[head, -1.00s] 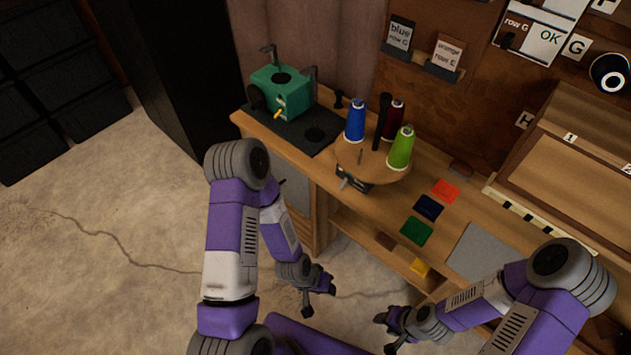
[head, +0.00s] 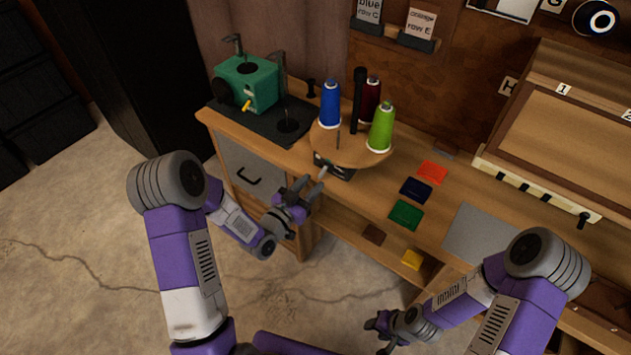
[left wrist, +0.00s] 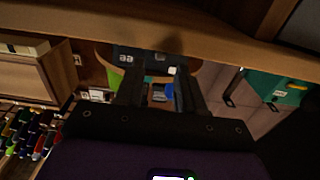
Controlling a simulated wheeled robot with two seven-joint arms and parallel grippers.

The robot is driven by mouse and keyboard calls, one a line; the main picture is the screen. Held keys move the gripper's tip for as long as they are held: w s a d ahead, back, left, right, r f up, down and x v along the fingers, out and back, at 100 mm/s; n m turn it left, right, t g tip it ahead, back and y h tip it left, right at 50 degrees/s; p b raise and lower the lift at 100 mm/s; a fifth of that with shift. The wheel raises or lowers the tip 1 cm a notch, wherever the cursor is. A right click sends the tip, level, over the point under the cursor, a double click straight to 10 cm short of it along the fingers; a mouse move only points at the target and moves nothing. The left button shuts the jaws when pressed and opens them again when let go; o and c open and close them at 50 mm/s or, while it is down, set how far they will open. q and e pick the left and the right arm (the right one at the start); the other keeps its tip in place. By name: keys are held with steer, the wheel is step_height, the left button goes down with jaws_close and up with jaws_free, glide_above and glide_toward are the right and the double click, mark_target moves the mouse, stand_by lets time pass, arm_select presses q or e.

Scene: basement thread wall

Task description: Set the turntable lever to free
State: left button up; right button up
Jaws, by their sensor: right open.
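The turntable (head: 350,150) is a round wooden disc on the bench. It carries a blue, a dark red and a green thread cone around a dark post. Its dark base (head: 343,173) shows below the front rim, with a small pale lever (head: 322,171) at its left end. My left gripper (head: 312,186) is open just in front of and below the lever; I cannot tell whether it touches. In the left wrist view its two dark fingers (left wrist: 158,92) stand apart, with the turntable's dark base (left wrist: 140,58) beyond them. My right gripper (head: 378,333) is open, low in front of the bench.
A green machine (head: 249,84) stands on a dark mat at the bench's left end. Orange, navy and green swatches (head: 406,214) lie right of the turntable, beside a grey pad (head: 478,236).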

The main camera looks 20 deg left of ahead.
mark_target(322, 172)
arm_select(q)
steer(key=shift+x, duration=1.4)
jaws_close()
